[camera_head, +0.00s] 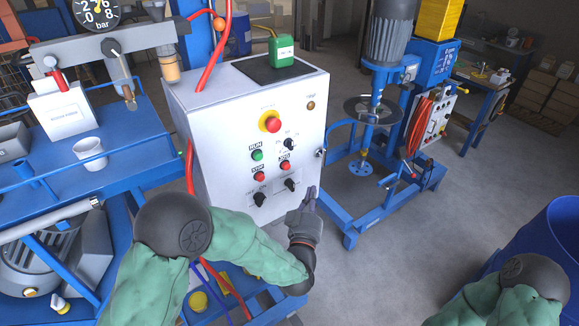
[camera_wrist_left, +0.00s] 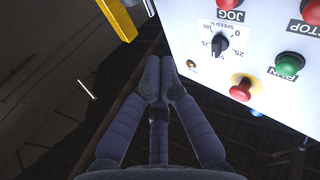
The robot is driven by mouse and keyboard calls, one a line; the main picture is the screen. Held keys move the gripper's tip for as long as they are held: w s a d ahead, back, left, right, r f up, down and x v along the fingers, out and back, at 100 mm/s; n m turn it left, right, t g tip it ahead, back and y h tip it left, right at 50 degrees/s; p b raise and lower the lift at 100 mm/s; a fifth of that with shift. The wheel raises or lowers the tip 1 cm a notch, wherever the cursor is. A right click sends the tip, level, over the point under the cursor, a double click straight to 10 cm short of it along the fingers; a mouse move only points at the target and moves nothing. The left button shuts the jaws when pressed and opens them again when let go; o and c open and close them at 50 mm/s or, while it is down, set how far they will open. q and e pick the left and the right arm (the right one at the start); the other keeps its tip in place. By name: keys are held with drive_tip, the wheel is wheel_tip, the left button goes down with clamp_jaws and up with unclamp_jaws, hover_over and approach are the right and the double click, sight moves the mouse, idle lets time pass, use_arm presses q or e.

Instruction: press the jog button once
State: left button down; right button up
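The white control box (camera_head: 235,100) stands in the middle of the head view. Its jog button (camera_head: 285,166) is a small red button under a JOG label, right of the green run button (camera_head: 257,155). In the left wrist view the jog button (camera_wrist_left: 229,4) is cut by the top edge, with its label below it. My left gripper (camera_head: 309,196) is at the panel's lower right edge, below and right of the jog button. In the left wrist view its fingers (camera_wrist_left: 160,66) come together, empty, apart from the button. My right gripper is out of view.
The red stop button (camera_head: 258,176), selector knobs and red emergency stop (camera_head: 270,121) share the panel. A green canister (camera_head: 281,45) stands on the box. A disperser (camera_head: 383,100) stands behind right. A blue barrel (camera_head: 545,245) is at right; open floor lies between.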

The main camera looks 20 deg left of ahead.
sight(286, 166)
use_arm(q)
drive_tip(key=shift+w, duration=0.1)
drive_tip(key=w+a, duration=0.5)
drive_tip(key=a, duration=0.2)
drive_tip(key=shift+w+b, duration=0.15)
drive_tip(key=shift+b, duration=0.2)
idle(0.4)
idle(1.1)
drive_tip(key=shift+w+a+b, duration=0.25)
drive_tip(key=shift+a+b, duration=0.1)
drive_tip(key=shift+b, duration=0.15)
